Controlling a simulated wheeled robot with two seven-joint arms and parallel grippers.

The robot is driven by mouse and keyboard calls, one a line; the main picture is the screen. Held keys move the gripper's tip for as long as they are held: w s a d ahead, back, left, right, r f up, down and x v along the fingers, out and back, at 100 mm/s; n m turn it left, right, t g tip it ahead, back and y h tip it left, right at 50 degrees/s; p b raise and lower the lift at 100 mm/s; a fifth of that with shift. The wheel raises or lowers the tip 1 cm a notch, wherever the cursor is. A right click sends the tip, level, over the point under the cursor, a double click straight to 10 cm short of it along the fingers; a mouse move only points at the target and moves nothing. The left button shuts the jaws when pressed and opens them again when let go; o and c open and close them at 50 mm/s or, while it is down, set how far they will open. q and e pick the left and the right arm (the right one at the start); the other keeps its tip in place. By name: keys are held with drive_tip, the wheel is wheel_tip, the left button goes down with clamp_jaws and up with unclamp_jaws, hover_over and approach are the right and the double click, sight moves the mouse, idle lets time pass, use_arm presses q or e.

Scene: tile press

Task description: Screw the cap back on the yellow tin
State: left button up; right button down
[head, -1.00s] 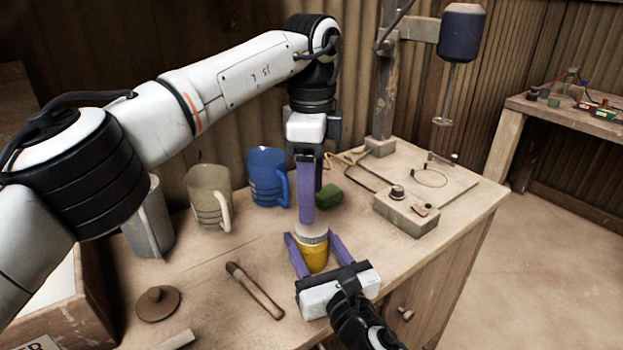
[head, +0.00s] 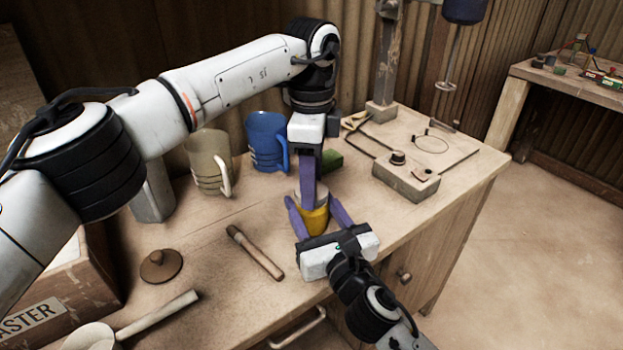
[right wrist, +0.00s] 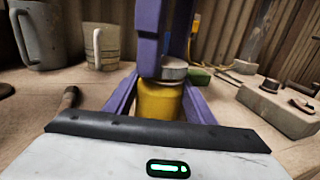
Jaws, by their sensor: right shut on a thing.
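The yellow tin (head: 314,221) stands near the front edge of the bench, and it also shows in the right wrist view (right wrist: 160,101). My right gripper (head: 320,217) is shut on it, with a purple finger along each side. The grey cap (right wrist: 174,70) is at the top of the tin; I cannot tell whether it is seated or just above. My left gripper (head: 308,204) points straight down from above, its fingertips at the cap and hiding part of it. Whether its fingers press on the cap is not clear.
A blue mug (head: 266,143), a beige mug (head: 208,163) and a grey jug (head: 152,195) stand behind and left. A wooden-handled brush (head: 256,252) and a brown lid (head: 161,266) lie at left. A control box (head: 405,178) is right, a green block (head: 331,160) behind.

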use_arm(q)
drive_tip(key=m, duration=0.4)
drive_tip(key=shift+c, duration=0.2)
use_arm(e)
drive_tip(key=shift+f, duration=0.1)
use_arm(q)
drive_tip(key=m, duration=0.6)
drive_tip(key=shift+m, duration=0.4)
drive_tip(key=shift+c, duration=0.2)
drive_tip(key=m, duration=0.4)
drive_tip(key=shift+m, duration=0.3)
drive_tip(key=m, duration=0.8)
drive_tip(key=shift+m, duration=0.3)
drive_tip(key=m, duration=0.6)
drive_tip(key=shift+f+m, duration=0.1)
drive_tip(key=shift+m, duration=0.2)
drive_tip(key=m, duration=1)
drive_tip(key=o, duration=1.2)
